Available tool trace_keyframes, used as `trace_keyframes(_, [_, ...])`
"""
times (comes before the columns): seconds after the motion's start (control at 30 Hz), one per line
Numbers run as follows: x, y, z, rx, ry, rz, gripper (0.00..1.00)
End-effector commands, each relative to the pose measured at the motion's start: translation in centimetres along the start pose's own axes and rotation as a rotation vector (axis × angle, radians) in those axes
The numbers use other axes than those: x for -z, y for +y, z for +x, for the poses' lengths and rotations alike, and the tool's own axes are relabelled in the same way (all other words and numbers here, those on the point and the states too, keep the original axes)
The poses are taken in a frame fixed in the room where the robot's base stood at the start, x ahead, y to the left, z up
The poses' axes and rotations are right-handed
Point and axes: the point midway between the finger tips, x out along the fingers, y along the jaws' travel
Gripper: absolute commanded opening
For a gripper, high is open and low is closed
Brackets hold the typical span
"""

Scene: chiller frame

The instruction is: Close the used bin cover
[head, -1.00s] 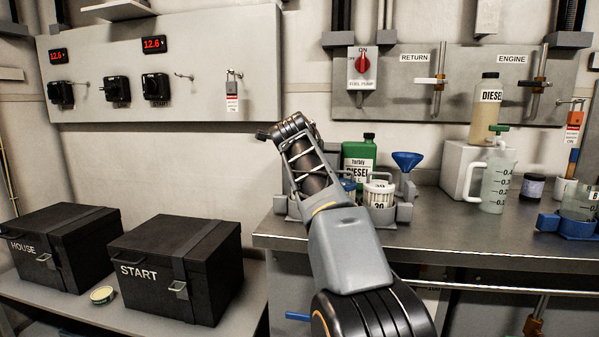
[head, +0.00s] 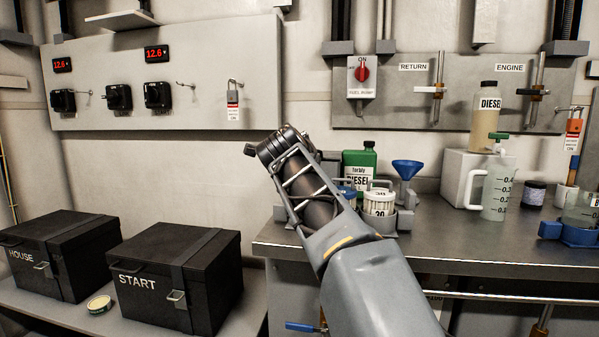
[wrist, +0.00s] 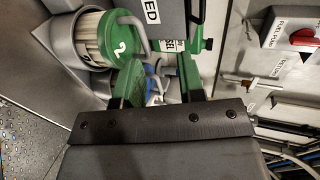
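In the head view my arm hides the gripper and the bin.
A filter with a green cap (wrist: 122,46) and wire handle is close to the left finger. On the bench are a green diesel jug (head: 361,164), a white filter (head: 379,203), a blue funnel (head: 407,168) and a measuring jug (head: 496,188). Black boxes (head: 165,270) stand at left.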

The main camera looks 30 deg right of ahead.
Motion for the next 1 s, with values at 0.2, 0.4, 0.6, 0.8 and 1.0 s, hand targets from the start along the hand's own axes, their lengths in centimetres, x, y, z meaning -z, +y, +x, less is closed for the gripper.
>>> trace_keyframes(0.2, [-0.1,0.7,-1.5,0.0,-0.002,-0.001,0.36])
trace_keyframes(0.4, [0.0,1.2,-2.5,0.0,-0.001,0.001,0.36])
trace_keyframes(0.6, [0.0,1.3,-2.8,0.0,0.0,0.0,0.36])
trace_keyframes(0.8, [0.0,1.3,-2.8,0.0,0.0,0.0,0.36])
trace_keyframes(1.0, [0.0,1.3,-2.9,0.0,0.0,0.001,0.36])
